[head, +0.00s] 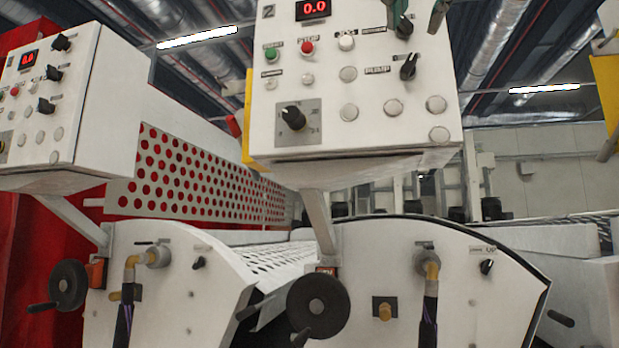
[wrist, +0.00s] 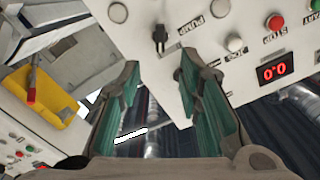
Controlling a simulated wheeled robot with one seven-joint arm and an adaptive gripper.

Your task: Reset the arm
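My gripper (wrist: 158,76) is open and empty in the wrist view, its two green-lined fingers spread apart with a gap between the tips. The white control panel (wrist: 180,50) lies beyond the fingertips, with a black knob (wrist: 159,36) seen past the gap. In the head view the fingertips of my gripper (head: 417,14) just show at the top edge, in front of the upper right part of the control panel (head: 330,90). The rest of the arm is out of view. I cannot tell whether a finger touches the panel.
A second control panel (head: 70,110) stands at the left. Below are white machine housings with black handwheels (head: 319,305) and (head: 68,285). The wrist view also shows a yellow box with a red-tipped lever (wrist: 55,105).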

